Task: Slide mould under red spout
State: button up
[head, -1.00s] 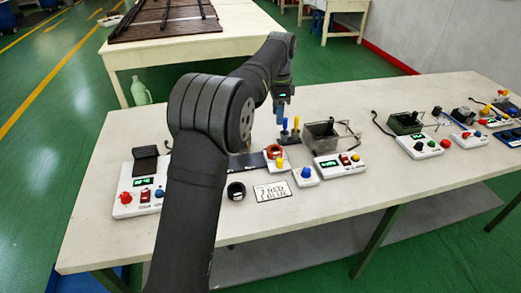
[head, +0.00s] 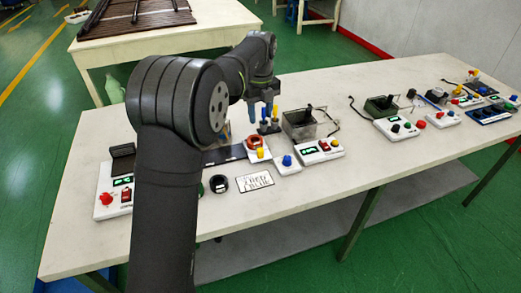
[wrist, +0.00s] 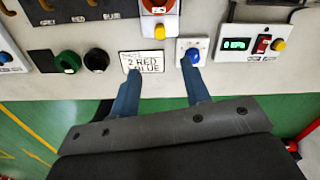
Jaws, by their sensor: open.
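My gripper (head: 253,112) is open and empty above the front part of the table; in the wrist view its two blue fingers (wrist: 160,88) point down, spread apart, near the table's front edge. A black round cup (wrist: 96,60), possibly the mould, stands beside a green round cup (wrist: 67,62), left of my fingers. The black cup also shows in the head view (head: 219,183). A dark strip (wrist: 60,36) behind the cups has RED and BLUE labels. I cannot make out the red spout. A red ring (wrist: 156,5) is on a white box with a yellow button.
A white box with a blue knob (wrist: 190,50) is by the right finger. A control box (wrist: 248,44) and a grey tank (head: 300,125) stand to the right. The front edge strip is bare.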

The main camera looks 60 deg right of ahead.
aim_at(261, 149)
notch_tip(261, 149, down, 16)
jog(key=shift+r, duration=0.2)
grip_shut()
